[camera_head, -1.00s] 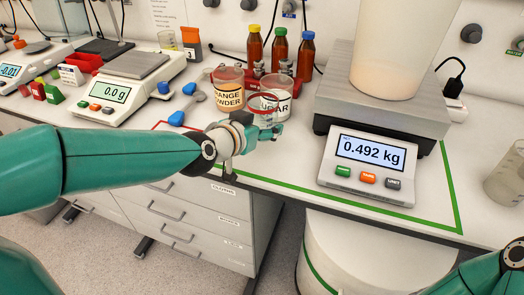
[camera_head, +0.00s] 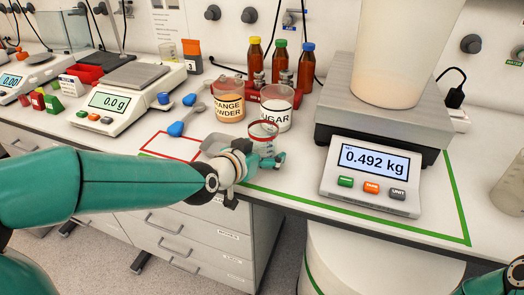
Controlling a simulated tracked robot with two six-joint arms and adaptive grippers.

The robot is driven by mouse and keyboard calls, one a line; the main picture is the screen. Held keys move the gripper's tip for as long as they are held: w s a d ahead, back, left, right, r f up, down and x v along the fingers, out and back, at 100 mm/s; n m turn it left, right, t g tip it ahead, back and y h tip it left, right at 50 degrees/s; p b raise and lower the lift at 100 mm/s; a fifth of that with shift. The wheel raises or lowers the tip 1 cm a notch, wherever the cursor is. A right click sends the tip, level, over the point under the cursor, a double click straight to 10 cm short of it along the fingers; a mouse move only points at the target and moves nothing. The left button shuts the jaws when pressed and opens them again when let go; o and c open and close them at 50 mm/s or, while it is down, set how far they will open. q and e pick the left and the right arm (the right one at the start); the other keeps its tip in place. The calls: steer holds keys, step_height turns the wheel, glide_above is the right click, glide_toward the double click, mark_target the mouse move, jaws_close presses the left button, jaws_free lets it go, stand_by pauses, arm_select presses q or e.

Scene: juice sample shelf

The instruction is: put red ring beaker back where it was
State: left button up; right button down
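The red ring beaker (camera_head: 263,130) is a small clear beaker with a red band at its rim. It is upright in front of the orange powder beaker (camera_head: 228,104) and the sugar beaker (camera_head: 277,110). My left gripper (camera_head: 266,160) appears shut around its lower part, which the fingers partly hide. I cannot tell whether its base touches the bench. A red outlined area (camera_head: 148,141) lies on the bench to the left of the gripper, partly covered by my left arm. My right gripper is out of view; only part of my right arm shows at the lower right.
A large scale (camera_head: 371,177) reading 0.492 kg bears a big pale container (camera_head: 405,50). A green line (camera_head: 300,201) borders the bench front. Blue-handled scoops (camera_head: 180,126) lie behind the red area. A smaller scale (camera_head: 110,103) stands left; brown bottles (camera_head: 280,62) stand behind.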

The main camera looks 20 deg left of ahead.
arm_select(q)
steer(key=shift+r, duration=0.1)
steer(key=p+v, duration=0.1)
steer(key=v, duration=0.9)
steer(key=shift+s+a+r, duration=0.1)
steer(key=shift+s+r, duration=0.05)
steer(key=shift+s, duration=0.1)
steer(key=shift+s+a+r, duration=0.15)
steer(key=shift+s, duration=0.55)
